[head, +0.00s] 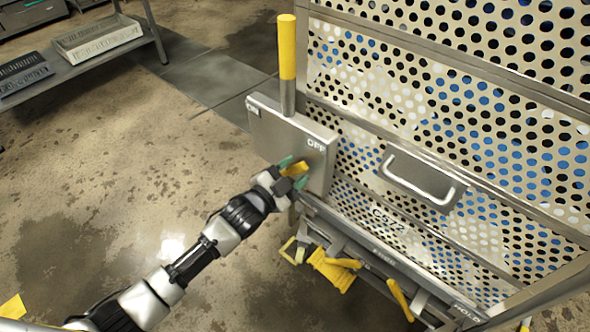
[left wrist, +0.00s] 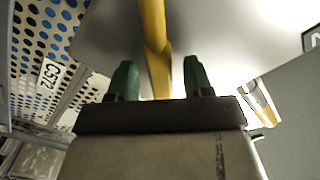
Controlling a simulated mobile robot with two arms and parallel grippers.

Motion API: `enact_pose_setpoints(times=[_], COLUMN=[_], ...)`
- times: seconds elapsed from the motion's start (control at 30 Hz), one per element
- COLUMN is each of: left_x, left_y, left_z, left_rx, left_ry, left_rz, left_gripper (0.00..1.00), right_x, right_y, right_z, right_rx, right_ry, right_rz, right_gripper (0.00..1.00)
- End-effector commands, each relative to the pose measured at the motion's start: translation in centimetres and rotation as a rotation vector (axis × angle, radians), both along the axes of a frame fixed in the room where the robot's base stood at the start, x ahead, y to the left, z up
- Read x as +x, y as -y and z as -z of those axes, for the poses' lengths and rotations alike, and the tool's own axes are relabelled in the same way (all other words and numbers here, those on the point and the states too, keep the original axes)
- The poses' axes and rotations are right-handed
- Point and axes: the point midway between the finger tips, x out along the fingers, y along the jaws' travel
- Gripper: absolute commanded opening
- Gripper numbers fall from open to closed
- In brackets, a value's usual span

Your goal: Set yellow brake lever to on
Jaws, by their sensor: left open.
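The yellow brake lever (head: 299,169) is at the lower right of a grey metal plate (head: 283,130), below the OFF label. In the left wrist view the lever (left wrist: 156,50) runs as a long yellow bar between the two open fingertips (left wrist: 160,82), with a gap visible on each side. The gripper hides part of the lever in the head view. My right gripper is not in view.
A yellow-topped post (head: 287,47) rises behind the plate. A perforated basket wall (head: 450,110) with a metal handle (head: 424,182) stands to the right. Yellow fittings (head: 335,268) sit below it. A shelf with trays (head: 98,38) is far left. Open floor lies left of the plate.

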Motion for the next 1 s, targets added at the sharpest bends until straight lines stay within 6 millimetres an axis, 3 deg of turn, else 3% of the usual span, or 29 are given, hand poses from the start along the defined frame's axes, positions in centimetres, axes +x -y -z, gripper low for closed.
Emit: enact_pose_setpoints(times=[0.4,0.73,1.0], left_x=[0.8,0.78,0.54], left_y=[0.56,0.55,0.51], left_z=[-0.01,0.0,-0.08], left_rx=[0.0,0.0,-0.005], left_ry=[0.0,-0.001,-0.005], left_rz=[0.0,-0.001,0.0], left_gripper=[0.51,0.01,0.0], right_x=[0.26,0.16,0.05], right_y=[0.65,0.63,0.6], right_z=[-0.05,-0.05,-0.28], right_rx=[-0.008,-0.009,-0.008], right_ry=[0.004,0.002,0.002], right_rz=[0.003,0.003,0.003], right_gripper=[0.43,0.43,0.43])
